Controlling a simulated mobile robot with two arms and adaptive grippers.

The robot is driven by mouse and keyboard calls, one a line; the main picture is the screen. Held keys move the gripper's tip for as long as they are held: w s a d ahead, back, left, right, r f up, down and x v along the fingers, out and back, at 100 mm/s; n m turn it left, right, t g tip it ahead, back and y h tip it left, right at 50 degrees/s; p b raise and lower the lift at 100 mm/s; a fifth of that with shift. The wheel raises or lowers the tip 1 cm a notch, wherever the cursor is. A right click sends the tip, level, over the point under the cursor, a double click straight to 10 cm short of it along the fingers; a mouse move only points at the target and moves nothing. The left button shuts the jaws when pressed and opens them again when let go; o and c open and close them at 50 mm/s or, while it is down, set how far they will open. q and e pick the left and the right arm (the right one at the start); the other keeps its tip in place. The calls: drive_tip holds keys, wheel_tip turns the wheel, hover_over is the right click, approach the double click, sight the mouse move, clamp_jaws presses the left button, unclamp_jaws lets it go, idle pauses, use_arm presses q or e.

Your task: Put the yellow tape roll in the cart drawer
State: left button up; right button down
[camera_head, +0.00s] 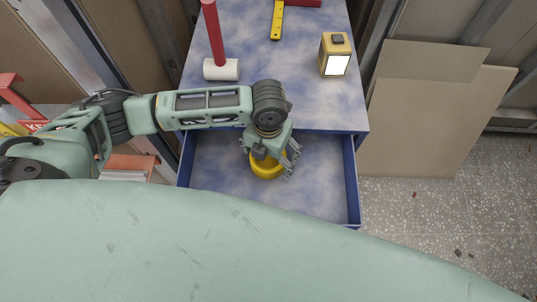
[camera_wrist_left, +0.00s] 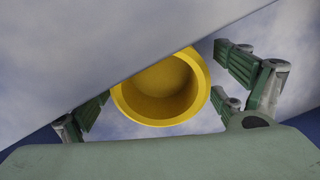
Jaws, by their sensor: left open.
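The yellow tape roll (camera_head: 266,172) is inside the open blue cart drawer (camera_head: 325,185), near its middle, and appears to rest on the drawer floor. My left gripper (camera_head: 274,158) reaches down into the drawer over the roll and hides part of it. In the left wrist view the roll (camera_wrist_left: 124,106) lies between the spread green fingers (camera_wrist_left: 165,95), with visible gaps at the sides. The gripper is open. My right gripper is not in view.
The cart top (camera_head: 290,100) overhangs the drawer's back. On it are a red-handled mallet (camera_head: 221,69), a yellow rule (camera_head: 277,22) and a yellow lamp-like box (camera_head: 335,55). Boards (camera_head: 425,120) lean at the right. The drawer's right part is free.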

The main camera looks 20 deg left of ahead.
sight(269, 162)
use_arm(q)
drive_tip(key=shift+r, duration=0.1)
wheel_tip(269, 162, up, 12)
idle(0.5)
